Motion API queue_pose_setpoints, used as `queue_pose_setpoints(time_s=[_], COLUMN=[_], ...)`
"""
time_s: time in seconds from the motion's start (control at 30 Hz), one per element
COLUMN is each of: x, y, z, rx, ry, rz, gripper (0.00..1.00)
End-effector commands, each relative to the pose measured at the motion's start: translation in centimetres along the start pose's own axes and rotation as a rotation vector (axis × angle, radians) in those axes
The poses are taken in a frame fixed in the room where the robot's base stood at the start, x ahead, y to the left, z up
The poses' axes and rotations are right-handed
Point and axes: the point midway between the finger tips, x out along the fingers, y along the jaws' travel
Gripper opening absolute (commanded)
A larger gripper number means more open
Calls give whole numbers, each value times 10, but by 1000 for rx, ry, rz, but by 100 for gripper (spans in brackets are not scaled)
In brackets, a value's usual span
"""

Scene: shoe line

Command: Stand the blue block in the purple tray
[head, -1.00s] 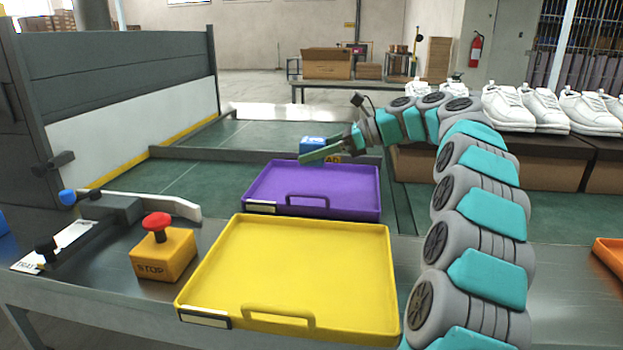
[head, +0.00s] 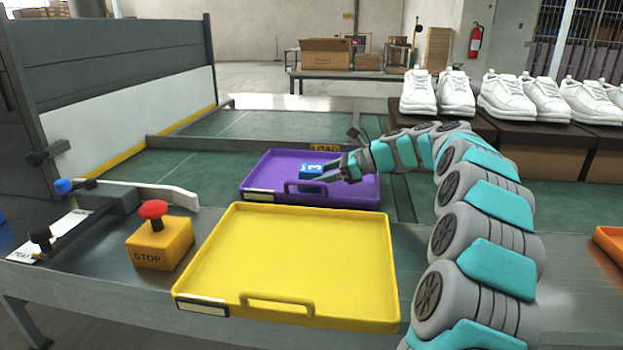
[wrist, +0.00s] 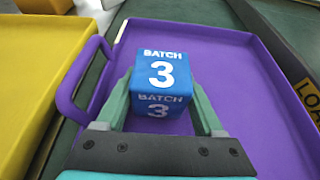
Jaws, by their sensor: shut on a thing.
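The blue block (head: 311,171), marked "BATCH 3", is between the fingers of my gripper (head: 318,179). In the wrist view the block (wrist: 158,72) sits upright between the two green fingertips (wrist: 162,95), and my gripper is shut on it. The purple tray (head: 264,174) lies beneath and around the block in the head view, and its floor (wrist: 222,65) fills much of the wrist view. The block is over the tray's interior, toward its handle side. I cannot tell whether its underside touches the tray floor.
A yellow tray (head: 290,262) is in front of the purple one. A STOP button box (head: 160,243) stands to the left. White shoes (head: 505,97) on brown boxes are at the right. An orange tray edge (head: 610,243) shows at far right.

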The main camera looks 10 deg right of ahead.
Motion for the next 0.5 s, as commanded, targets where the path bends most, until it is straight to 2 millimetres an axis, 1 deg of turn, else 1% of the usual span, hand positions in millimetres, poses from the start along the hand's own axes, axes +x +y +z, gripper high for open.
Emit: queue_pose_setpoints(time_s=[0.17,0.2,0.43,0.47,0.5], x=[0,1,1,1,1], y=[0,0,0,0,0], z=[0,-1,-1,-1,-1], rx=[1,1,0,0,0], ry=[-1,0,0,0,0], rz=[0,1,0,0,1], gripper=[7,71,97,100,100])
